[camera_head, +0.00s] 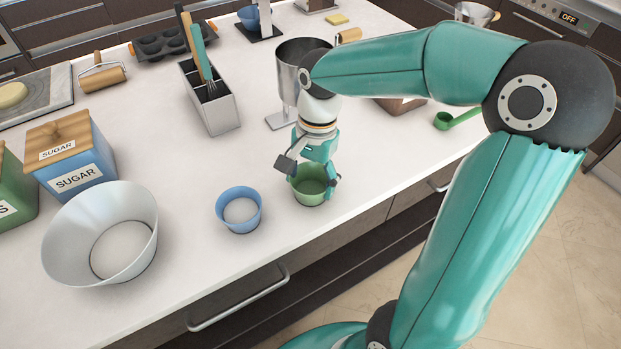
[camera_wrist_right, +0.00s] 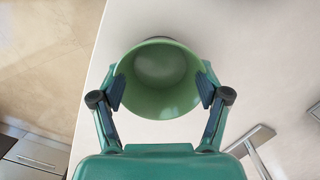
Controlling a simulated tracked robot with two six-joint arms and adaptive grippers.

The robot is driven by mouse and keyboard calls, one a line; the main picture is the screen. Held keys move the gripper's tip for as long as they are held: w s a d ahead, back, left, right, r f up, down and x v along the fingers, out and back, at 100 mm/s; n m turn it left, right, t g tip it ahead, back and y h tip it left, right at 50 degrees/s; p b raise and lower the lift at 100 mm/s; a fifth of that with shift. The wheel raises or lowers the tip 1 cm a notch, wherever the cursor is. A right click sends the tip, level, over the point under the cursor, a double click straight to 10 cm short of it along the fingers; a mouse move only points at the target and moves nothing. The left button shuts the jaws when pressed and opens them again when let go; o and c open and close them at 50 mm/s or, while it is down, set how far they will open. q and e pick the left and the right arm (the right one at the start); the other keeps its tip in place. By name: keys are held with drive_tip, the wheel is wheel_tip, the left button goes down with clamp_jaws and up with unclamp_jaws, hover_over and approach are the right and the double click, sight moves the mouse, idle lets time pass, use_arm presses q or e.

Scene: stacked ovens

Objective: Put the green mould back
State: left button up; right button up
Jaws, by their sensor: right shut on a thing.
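The green mould (camera_head: 309,186) is a small round cup near the front edge of the white counter, just right of a matching blue mould (camera_head: 239,209). My right gripper (camera_head: 314,176) comes down over it from above, with its fingers on the mould's sides. In the right wrist view the green mould (camera_wrist_right: 158,80) sits between the two finger pads (camera_wrist_right: 161,93), which press on opposite sides of its wall. The mould looks empty and upright. I cannot tell whether its base touches the counter. My left gripper is not in view.
A large white bowl (camera_head: 85,245) and a blue sugar box (camera_head: 76,165) stand at the left. A grey utensil holder (camera_head: 213,115) and a metal cylinder (camera_head: 290,75) stand behind. A green scoop (camera_head: 458,119) lies at the right. The counter around the blue mould is clear.

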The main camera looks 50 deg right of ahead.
sight(315, 187)
drive_tip(key=shift+f, duration=0.1)
drive_tip(key=o, duration=1.2)
drive_tip(key=shift+r, duration=0.3)
drive_tip(key=r, duration=0.4)
drive_tip(key=d+r+p, duration=0.1)
drive_tip(key=r, duration=0.6)
drive_tip(key=shift+w+d+r, duration=0.1)
drive_tip(key=shift+d+r, duration=0.2)
drive_tip(key=shift+d, duration=0.05)
